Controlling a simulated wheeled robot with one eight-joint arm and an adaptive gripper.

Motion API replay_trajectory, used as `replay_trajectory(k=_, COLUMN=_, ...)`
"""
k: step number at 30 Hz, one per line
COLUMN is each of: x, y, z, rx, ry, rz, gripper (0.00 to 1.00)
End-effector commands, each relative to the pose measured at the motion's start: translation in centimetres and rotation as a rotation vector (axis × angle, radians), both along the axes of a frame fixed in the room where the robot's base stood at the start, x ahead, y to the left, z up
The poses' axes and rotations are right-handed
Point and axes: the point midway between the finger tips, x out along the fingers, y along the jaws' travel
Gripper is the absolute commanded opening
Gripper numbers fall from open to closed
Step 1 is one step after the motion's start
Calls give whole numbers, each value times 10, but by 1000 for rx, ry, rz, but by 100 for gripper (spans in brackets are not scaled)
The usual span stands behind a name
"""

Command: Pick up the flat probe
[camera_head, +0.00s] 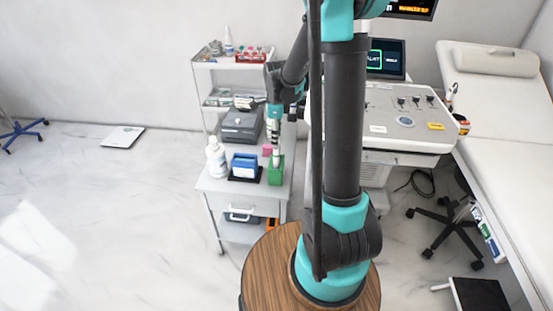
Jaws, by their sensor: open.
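My gripper (273,138) points down over the small white cart, at the right of its worktop. It is small in the picture and its fingers are hard to make out. No object shows clearly between them. Just below it, a small pale upright piece (276,158) stands in a green holder (275,174); I cannot tell whether it is the flat probe. Several dark probe-like pieces (416,102) sit on the ultrasound machine (385,123) at the right, too small to tell their shapes. My arm hides part of the space between cart and machine.
The cart (211,186) also bears a white bottle (216,156), a blue box (244,166), a grey device (241,124) and a pink block (267,150). Shelves rise behind. An exam bed (505,150) and a black stool (450,220) stand right. The left floor is mostly clear.

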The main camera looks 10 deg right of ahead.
Motion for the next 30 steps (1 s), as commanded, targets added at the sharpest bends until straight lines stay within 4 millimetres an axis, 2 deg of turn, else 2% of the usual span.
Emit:
replay_trajectory(k=8, x=1, y=0, z=-19, rx=0, ry=0, rz=0, gripper=55)
replay_trajectory(k=16, x=2, y=-1, z=-53, rx=0, ry=0, rz=0, gripper=55)
replay_trajectory(k=26, x=1, y=-1, z=-61, rx=0, ry=0, rz=0, gripper=55)
replay_trajectory(k=27, x=1, y=-1, z=-61, rx=0, ry=0, rz=0, gripper=54)
replay_trajectory(k=30, x=1, y=-1, z=-60, rx=0, ry=0, rz=0, gripper=41)
